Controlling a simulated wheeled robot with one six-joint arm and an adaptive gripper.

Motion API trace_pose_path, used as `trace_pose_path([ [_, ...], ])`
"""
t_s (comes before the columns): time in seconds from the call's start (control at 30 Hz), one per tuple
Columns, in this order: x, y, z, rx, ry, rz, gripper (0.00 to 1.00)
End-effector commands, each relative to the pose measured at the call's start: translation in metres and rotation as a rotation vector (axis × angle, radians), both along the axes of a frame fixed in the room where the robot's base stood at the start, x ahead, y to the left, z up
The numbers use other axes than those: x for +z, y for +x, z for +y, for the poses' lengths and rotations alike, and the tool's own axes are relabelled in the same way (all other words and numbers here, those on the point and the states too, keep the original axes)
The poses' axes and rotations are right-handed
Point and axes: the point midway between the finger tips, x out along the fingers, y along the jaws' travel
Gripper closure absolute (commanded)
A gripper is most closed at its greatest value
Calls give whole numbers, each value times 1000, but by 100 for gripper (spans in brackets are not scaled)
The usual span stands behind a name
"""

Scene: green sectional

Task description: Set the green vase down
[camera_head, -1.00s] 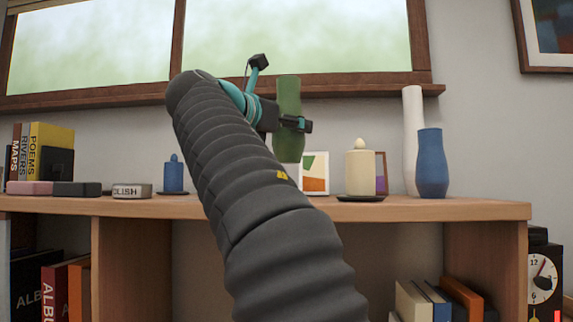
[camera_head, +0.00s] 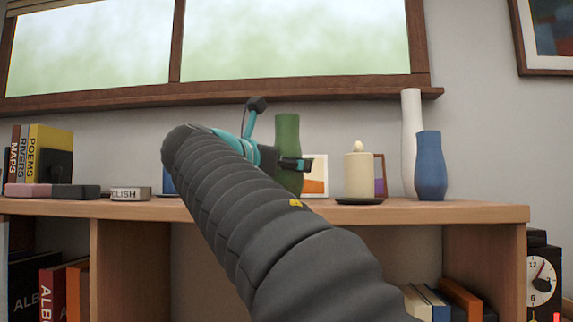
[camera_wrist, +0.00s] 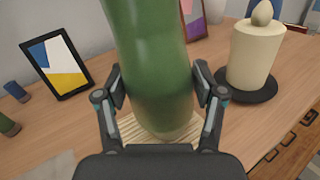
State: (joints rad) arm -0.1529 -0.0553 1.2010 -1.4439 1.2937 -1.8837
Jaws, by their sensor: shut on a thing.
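The green vase (camera_head: 287,133) stands upright in my gripper (camera_head: 284,161), above or on the wooden shelf top (camera_head: 440,211). In the wrist view the vase (camera_wrist: 155,60) fills the middle, with one finger of my gripper (camera_wrist: 160,88) on each side, shut on it. A pale slatted mat (camera_wrist: 132,130) lies on the wood under the vase. The vase's base is over this mat; I cannot tell whether it touches. In the head view my arm hides the vase's base and the mat.
A cream candle-like jar (camera_wrist: 255,55) on a dark saucer (camera_wrist: 249,88) stands close at the right. A framed picture (camera_wrist: 55,62) stands behind left. A white vase (camera_head: 410,135) and a blue vase (camera_head: 430,165) stand farther right. Bare wood lies between mat and saucer.

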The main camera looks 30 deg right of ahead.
Motion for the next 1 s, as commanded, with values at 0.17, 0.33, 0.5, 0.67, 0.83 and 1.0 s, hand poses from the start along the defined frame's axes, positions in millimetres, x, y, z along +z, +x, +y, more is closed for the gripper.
trace_pose_path([
  [0.17, 1, -1, 0, 0, -1, -2, 98],
  [0.33, -2, 0, 0, 0, -1, -2, 98],
  [0.5, -3, 0, 0, 0, 0, 1, 6],
  [0.67, -3, 0, 0, 0, 0, 1, 6],
  [0.83, 0, 0, 0, 0, 0, 0, 6],
  [1.0, 0, -5, 12, 4, 0, 0, 6],
])
